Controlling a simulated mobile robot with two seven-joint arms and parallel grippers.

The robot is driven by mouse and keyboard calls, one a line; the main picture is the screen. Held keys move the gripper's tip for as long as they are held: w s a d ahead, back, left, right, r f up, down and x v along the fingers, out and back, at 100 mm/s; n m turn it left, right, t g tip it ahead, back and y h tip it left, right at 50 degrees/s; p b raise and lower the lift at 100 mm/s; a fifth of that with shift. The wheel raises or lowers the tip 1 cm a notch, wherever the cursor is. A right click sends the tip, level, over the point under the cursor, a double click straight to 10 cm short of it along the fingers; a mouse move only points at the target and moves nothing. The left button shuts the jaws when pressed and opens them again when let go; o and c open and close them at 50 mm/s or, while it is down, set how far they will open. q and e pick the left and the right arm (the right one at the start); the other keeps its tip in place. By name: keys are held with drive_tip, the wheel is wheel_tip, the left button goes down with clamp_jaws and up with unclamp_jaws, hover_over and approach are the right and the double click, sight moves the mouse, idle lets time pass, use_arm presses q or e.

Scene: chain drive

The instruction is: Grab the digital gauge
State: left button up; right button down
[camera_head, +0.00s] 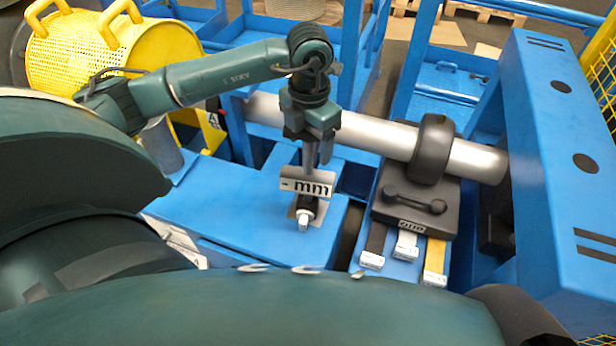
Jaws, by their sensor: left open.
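The digital gauge (308,188) stands on the blue surface in the middle of the head view. Its grey face reads "mm", and a small light-tipped part shows below it. My left gripper (316,160) comes down from above and is open, with its fingers right over the top of the gauge. The fingers overlap the gauge's upper part in the picture, so I cannot tell whether they touch it. My right gripper is not in view.
A silver shaft (370,132) with a black collar (432,150) runs behind to the right. A black block (391,214) with a handle sits beside several labelled strips. A tall blue frame (575,120) stands at right, a yellow perforated guard (85,60) at back left.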

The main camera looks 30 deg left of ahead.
use_arm(q)
clamp_jaws()
idle(0.5)
drive_tip(key=shift+w+r, duration=0.1)
idle(0.3)
